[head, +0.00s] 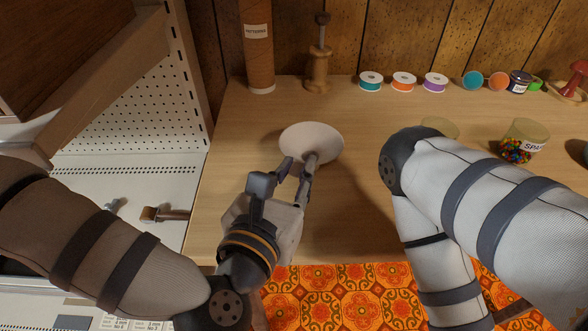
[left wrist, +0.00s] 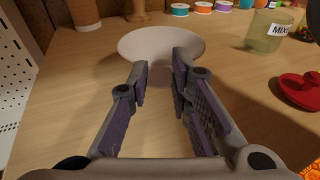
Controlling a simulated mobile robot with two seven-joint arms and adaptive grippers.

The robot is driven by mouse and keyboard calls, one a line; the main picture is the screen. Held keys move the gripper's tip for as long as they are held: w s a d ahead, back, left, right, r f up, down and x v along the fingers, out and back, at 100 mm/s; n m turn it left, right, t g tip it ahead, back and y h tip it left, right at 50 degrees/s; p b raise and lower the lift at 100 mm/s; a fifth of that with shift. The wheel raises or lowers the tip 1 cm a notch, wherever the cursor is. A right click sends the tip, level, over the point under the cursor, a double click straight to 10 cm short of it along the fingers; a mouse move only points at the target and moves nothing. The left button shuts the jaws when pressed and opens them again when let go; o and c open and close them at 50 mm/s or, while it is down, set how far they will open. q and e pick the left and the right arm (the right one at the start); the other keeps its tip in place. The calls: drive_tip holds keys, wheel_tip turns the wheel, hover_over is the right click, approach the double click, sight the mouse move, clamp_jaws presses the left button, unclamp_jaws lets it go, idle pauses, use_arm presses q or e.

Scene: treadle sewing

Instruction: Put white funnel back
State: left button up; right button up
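The white funnel (head: 300,137) is over the middle-left of the wooden table, its wide round part facing up toward the head camera. It also shows in the left wrist view (left wrist: 160,42), just beyond and between my fingertips. My left gripper (head: 298,172) is at the funnel's near side. Its fingers (left wrist: 160,78) stand apart with the funnel's lower part between their tips. I cannot tell whether they touch it, or whether the funnel rests on the table. My right gripper is out of view; only my right arm shows.
Several ribbon spools (head: 404,82) line the table's back. A cardboard tube (head: 258,50) and a wooden spindle (head: 318,70) stand behind the funnel. A jar of beads (head: 517,150) is at right. A red object (left wrist: 300,90) lies right of the left gripper. The table's front left is clear.

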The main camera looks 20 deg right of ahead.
use_arm(q)
drive_tip(key=shift+o, duration=1)
drive_tip(key=shift+r, duration=0.1)
